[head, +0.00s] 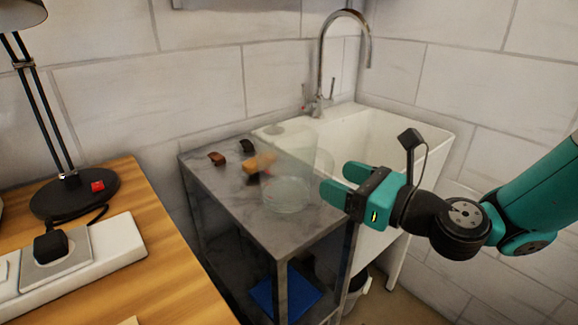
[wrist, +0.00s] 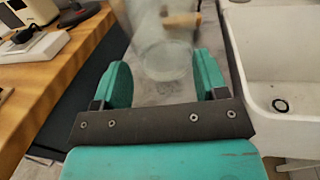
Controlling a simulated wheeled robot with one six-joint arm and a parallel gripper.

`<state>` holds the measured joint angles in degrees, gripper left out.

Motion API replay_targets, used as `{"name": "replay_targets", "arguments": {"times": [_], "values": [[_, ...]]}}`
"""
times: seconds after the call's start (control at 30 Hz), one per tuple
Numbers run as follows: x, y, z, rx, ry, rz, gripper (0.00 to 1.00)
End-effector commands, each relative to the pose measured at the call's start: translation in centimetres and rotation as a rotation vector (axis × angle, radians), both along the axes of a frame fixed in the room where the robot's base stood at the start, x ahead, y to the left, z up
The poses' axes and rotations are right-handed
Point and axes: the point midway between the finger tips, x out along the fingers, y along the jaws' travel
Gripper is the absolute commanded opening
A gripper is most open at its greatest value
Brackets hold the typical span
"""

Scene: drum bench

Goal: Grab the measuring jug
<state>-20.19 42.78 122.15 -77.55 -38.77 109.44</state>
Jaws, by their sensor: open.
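The measuring jug (head: 288,192) is clear and see-through. It stands upright on the grey marbled bench top (head: 232,196), near its right edge by the sink. My gripper (head: 336,182) is open, just to the right of the jug in the head view, its fingers pointing toward it. In the wrist view the jug (wrist: 163,58) is ahead of and between the two teal fingers (wrist: 163,82), with its lower part near the fingertips. I cannot tell whether the fingers touch it. The jug's top is cut off in the wrist view.
Behind the jug lie an orange-brown object (head: 259,162) and small dark brown pieces (head: 217,158). A white sink (head: 430,140) with a chrome tap (head: 319,70) adjoins the bench. A wooden table (head: 150,245) with a lamp (head: 72,192) and power strip (head: 110,245) is left.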

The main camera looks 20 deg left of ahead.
Motion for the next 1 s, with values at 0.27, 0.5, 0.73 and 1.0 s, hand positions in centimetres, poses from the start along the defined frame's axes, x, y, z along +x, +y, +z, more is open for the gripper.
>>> {"name": "replay_targets", "arguments": {"times": [0.27,0.5,0.73,1.0], "values": [[1.1,3.9,-0.2,0.000,-0.002,0.003,0.66],[1.4,4.6,-0.4,-0.001,0.000,0.000,0.66],[1.4,4.6,-0.4,0.000,0.000,0.001,0.34],[1.4,4.6,-0.3,0.002,-0.001,0.001,0.00]]}}
